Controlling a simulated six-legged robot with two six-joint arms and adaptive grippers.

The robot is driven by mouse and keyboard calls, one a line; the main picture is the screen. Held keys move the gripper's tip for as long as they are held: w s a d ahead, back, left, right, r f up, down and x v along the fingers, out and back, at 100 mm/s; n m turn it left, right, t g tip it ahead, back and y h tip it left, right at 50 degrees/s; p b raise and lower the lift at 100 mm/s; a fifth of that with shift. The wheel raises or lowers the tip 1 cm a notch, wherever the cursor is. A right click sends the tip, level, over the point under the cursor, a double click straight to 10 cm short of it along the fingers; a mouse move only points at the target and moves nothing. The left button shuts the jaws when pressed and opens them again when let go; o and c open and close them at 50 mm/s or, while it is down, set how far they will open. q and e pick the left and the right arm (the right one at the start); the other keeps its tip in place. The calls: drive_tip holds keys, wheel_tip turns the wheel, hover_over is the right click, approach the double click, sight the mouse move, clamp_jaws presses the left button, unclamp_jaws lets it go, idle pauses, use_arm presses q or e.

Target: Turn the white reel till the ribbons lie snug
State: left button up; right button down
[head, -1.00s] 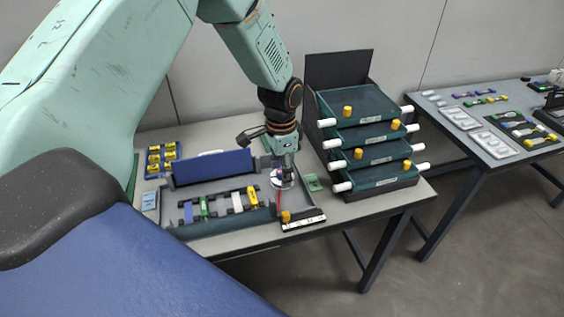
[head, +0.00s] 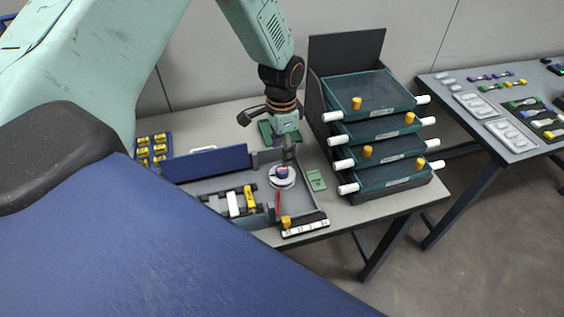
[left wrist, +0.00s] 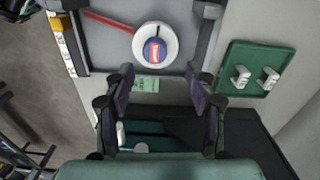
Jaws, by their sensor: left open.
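The white reel (head: 284,181) lies in the right part of the grey tray (head: 312,203). It is a round white disc with a blue and red hub on top, and it also shows in the left wrist view (left wrist: 171,48). A thin red strip (head: 278,202) lies beside it in the tray; I cannot tell ribbons wound on the reel. My left gripper (head: 289,155) is just behind and above the reel, apart from it. In the left wrist view its two fingers (left wrist: 160,76) are spread and empty, with the reel beyond their tips. My right gripper is in neither view.
A rack of stacked green trays (head: 372,131) with white handles and yellow knobs stands right of the grey tray. A small green card (head: 316,180) lies between them. A green plate (left wrist: 253,69) with two white pieces lies near the gripper. A second table (head: 500,110) stands farther right.

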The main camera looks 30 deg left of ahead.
sight(282, 168)
use_arm(q)
drive_tip(key=f, duration=0.1)
drive_tip(key=s+d+f, duration=0.1)
drive_tip(key=f, duration=0.1)
drive_tip(key=shift+s+d+f, duration=0.1)
drive_tip(key=shift+s, duration=0.1)
drive_tip(key=f, duration=0.2)
drive_tip(key=w+a+f, duration=0.1)
drive_tip(key=shift+w+f, duration=0.1)
drive_tip(key=shift+s+d+r, duration=0.4)
drive_tip(key=shift+c, duration=1.1)
drive_tip(key=shift+w+a+f, duration=0.3)
drive_tip(key=shift+a, duration=0.05)
drive_tip(key=c, duration=0.5)
drive_tip(key=shift+d+r, duration=0.15)
drive_tip(key=shift+c, duration=2.1)
